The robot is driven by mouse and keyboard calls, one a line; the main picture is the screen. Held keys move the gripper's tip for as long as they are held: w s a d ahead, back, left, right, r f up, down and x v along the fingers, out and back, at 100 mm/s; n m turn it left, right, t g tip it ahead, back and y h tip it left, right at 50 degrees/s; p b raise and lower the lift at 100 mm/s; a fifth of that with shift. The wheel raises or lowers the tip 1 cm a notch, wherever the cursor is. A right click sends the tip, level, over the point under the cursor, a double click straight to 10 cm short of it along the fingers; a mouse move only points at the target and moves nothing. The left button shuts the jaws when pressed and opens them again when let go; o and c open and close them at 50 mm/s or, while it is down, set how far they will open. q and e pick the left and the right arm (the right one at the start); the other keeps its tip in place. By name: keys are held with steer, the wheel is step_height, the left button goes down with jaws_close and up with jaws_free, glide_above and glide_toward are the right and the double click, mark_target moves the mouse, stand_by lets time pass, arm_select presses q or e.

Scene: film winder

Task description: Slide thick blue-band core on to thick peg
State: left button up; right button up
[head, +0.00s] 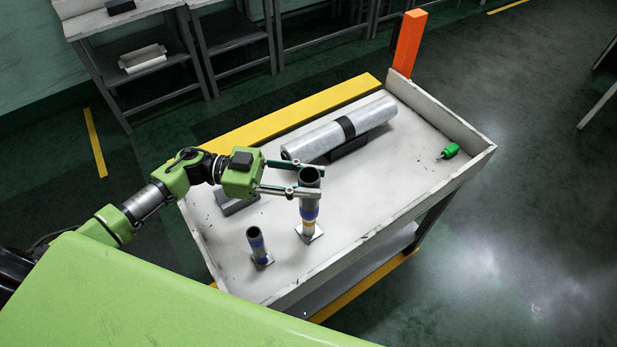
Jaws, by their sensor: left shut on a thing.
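A shorter, thinner dark tube (256,242) with a blue band stands upright on another square base to the left and nearer. My right gripper is not in view.
The tray-like cart top (400,200) has raised rims. A large silver roll (340,128) with a black band lies at the back on a dark support. A green item (450,151) lies at the right. An orange post (408,42) rises at the far corner. The right middle is clear.

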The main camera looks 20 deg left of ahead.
arm_select(q)
steer(key=shift+f, duration=0.2)
steer(key=shift+f+b, duration=2.05)
steer(key=shift+f, duration=0.8)
steer(key=shift+p, duration=0.35)
steer(key=shift+f, duration=0.2)
steer(key=shift+f+b, duration=1.35)
steer(key=shift+f, duration=0.3)
steer(key=o, duration=1.2)
steer(key=shift+r, duration=0.1)
step_height(320, 180, up, 10)
